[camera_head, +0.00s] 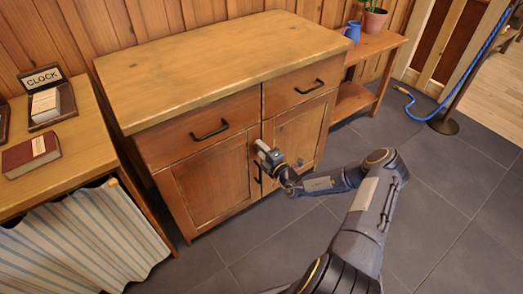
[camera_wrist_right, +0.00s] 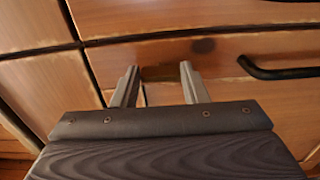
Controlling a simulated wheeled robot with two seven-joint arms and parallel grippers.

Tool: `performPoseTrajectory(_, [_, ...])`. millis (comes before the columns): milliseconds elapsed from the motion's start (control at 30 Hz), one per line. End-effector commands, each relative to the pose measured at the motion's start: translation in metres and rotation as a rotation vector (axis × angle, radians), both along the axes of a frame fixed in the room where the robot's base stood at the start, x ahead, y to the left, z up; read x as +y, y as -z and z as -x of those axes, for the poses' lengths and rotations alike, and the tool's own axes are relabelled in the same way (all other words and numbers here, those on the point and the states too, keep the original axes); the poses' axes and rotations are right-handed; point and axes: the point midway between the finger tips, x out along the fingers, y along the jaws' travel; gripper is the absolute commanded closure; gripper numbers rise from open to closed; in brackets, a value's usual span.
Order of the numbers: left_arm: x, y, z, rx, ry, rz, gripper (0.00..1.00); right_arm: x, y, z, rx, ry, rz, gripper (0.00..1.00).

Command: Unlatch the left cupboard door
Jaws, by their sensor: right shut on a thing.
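The left cupboard door (camera_head: 213,178) is a framed wooden panel, closed flush in the cabinet front. The right cupboard door (camera_head: 306,129) beside it is also closed. My right gripper (camera_head: 261,147) is at the top of the seam between the doors, just below the drawers. In the right wrist view its two grey fingers (camera_wrist_right: 158,82) are around a small brownish latch piece (camera_wrist_right: 157,72) and shut on it. Its exact shape and turn are mostly hidden. A dark door handle (camera_head: 257,172) shows just below the gripper. My left gripper is not in view.
Two closed drawers with dark handles (camera_head: 210,131) sit above the doors. A dark handle (camera_wrist_right: 285,69) shows at the right in the wrist view. A curtained table (camera_head: 88,150) stands left, a low shelf (camera_head: 376,43) right. The floor in front is clear.

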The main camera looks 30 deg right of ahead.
Motion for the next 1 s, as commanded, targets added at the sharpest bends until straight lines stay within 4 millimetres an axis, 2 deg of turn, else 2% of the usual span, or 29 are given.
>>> performPoseTrajectory(333, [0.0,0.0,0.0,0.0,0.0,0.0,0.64,-0.001,0.001,0.0,0.001,0.002,-0.006,0.83])
performPoseTrajectory(367, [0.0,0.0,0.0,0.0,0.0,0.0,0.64,-0.001,0.001,0.0,0.001,0.002,-0.006,0.59])
performPoseTrajectory(533, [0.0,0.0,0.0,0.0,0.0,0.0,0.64,0.0,0.001,0.0,0.001,0.001,-0.005,0.38])
performPoseTrajectory(833, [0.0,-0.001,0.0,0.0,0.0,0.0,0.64,0.0,0.0,0.002,0.001,0.001,-0.004,0.38])
performPoseTrajectory(1000, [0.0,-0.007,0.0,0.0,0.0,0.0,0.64,-0.003,-0.001,0.024,0.002,0.002,-0.004,0.38])
